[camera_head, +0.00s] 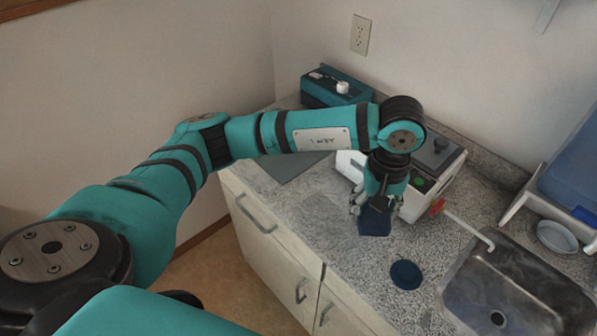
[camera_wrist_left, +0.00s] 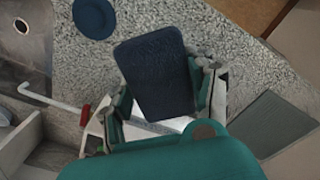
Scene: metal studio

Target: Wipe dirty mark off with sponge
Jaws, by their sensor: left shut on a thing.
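My left gripper (camera_head: 378,200) is over the speckled counter (camera_head: 345,245), pointing down and shut on a dark blue sponge (camera_head: 375,222). The sponge is a flat rounded block; in the left wrist view it fills the middle (camera_wrist_left: 155,78), with finger parts (camera_wrist_left: 165,100) beside it. I cannot tell whether the sponge touches the counter. A faint darker patch (camera_head: 318,208) shows on the counter left of the gripper; I cannot tell whether it is the dirty mark or a shadow. My right gripper is not in view.
A dark blue round dish (camera_head: 406,275) lies on the counter near the metal sink (camera_head: 515,290). A white-and-grey machine (camera_head: 435,180) stands behind the gripper. A teal box (camera_head: 335,90) is at the back, a grey mat (camera_head: 290,165) at the left. A rack (camera_head: 530,205) stands right.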

